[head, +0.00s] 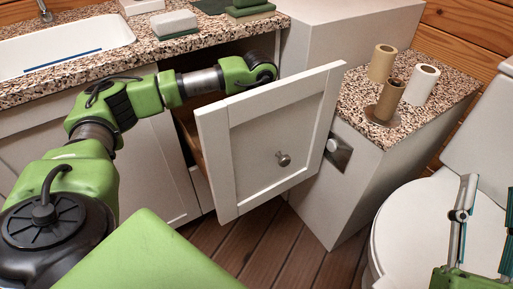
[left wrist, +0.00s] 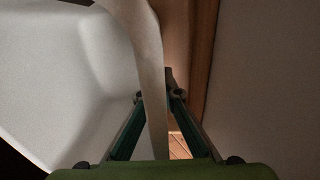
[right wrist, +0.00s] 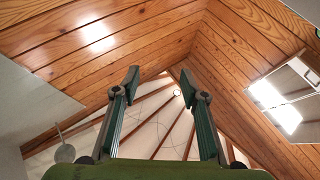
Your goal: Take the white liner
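The white liner (left wrist: 148,60) shows in the left wrist view as a pale curved wall, with its smooth hollow side at the left. My left gripper (left wrist: 157,97) has its fingers drawn in on either side of this wall and appears shut on it. The left fingertip is mostly hidden behind the wall. In the head view my left arm reaches behind the pulled-out white cabinet front (head: 262,135), which hides the gripper and the liner. My right gripper (head: 485,205) is open and empty at the lower right; the right wrist view also shows it open (right wrist: 158,75).
The speckled counter (head: 100,75) with a sink (head: 110,35) runs above my left arm. Paper rolls (head: 382,63) and a brown tube (head: 390,98) stand on the ledge (head: 437,95) at the right. A toilet (head: 415,225) stands beyond it. Plank floor (head: 265,240) shows below the cabinet front.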

